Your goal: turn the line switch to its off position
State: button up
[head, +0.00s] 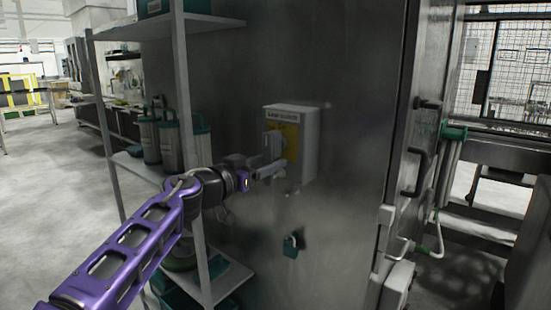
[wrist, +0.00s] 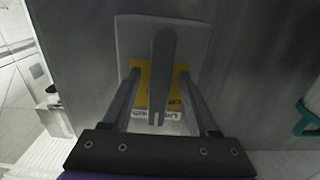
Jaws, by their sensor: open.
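The line switch is a pale grey box (head: 308,150) on the dark metal wall, with a yellow plate (head: 291,138) on its face. In the wrist view the box (wrist: 192,38) carries the yellow plate (wrist: 144,86), a small printed label and a long grey handle (wrist: 163,60) with a white mark near its lower end. My gripper (head: 270,172) is open at the front of the box; in the wrist view its fingers (wrist: 160,82) stand on either side of the handle. I cannot tell whether either finger touches it. The position markings are not readable.
A metal shelf rack (head: 190,120) with grey-green canisters (head: 171,140) stands left of the switch, near my arm. A teal padlock (head: 291,247) hangs on the wall below the box. A door with a dark handle (head: 413,172) is to the right. Open floor lies far left.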

jog(key=shift+w+d, duration=0.15)
jog(key=shift+w, duration=0.1)
grip_shut()
dwell(0.3)
dwell(1.1)
